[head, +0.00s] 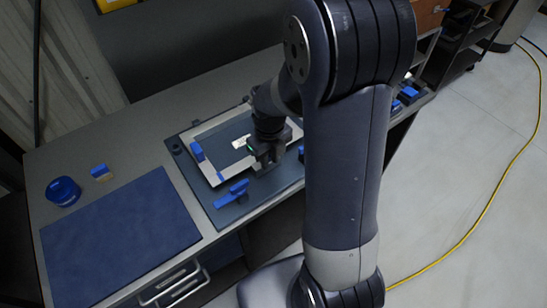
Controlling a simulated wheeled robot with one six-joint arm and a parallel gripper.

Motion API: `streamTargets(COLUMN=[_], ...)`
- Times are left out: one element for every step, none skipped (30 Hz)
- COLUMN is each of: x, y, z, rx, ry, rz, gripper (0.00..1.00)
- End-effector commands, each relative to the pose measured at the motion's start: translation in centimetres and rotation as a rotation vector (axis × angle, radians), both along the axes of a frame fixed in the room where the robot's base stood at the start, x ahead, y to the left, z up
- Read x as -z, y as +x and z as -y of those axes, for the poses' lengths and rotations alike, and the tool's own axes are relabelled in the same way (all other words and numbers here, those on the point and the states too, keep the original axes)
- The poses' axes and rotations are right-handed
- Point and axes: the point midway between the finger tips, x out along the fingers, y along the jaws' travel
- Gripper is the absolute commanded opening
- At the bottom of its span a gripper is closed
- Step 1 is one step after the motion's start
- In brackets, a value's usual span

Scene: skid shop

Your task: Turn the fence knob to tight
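A dark base plate (228,214) on the bench carries a light rectangular frame (204,168). Blue parts sit on and around it: a blue piece (197,151) at the frame's left side, a blue lever-like piece (232,194) at the front, and another blue piece (301,153) partly hidden by my arm. I cannot tell which of these is the fence knob. My gripper (259,166) points down over the frame's front right part, behind the blue lever-like piece. Its fingertips are small and dark, so whether they are open or touching anything is unclear.
A blue mat (120,230) covers the bench's left part. A round blue container (62,191) and a small blue-topped block (101,172) stand behind it. More blue items (408,93) lie at the bench's far right. A yellow cable (478,215) crosses the open floor.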

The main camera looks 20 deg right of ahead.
Motion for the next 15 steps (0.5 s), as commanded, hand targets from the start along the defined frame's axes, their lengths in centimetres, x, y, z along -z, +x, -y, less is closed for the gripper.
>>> streamTargets(x=[-0.07,-0.07,-0.07,-0.07,-0.07,-0.06,-0.06,-0.06,-0.06,-0.06,-0.05,-0.07,-0.12,-0.21,-0.4], y=[0.11,0.11,0.12,0.13,0.13,0.14,0.13,0.14,0.14,0.14,0.15,0.14,0.15,0.15,0.16], z=[-0.03,-0.01,0.01,0.03,0.04,0.05,0.07,0.08,0.09,0.1,0.1,0.12,0.11,0.13,0.13], rx=[0.0,0.0,0.0,0.0,0.001,0.001,0.001,0.001,0.001,0.001,0.001,0.001,0.001,0.001,0.001], ry=[0.0,0.0,0.0,0.0,0.0,0.0,0.0,-0.001,-0.001,-0.001,-0.001,-0.001,-0.001,-0.001,-0.002], rz=[0.003,0.004,0.004,0.004,0.004,0.004,0.004,0.005,0.005,0.005,0.005,0.005,0.005,0.005,0.005], gripper=[0.25,0.27,0.31,0.33,0.35,0.38,0.38,0.38,0.38,0.38,0.38,0.38,0.38,0.38,0.38])
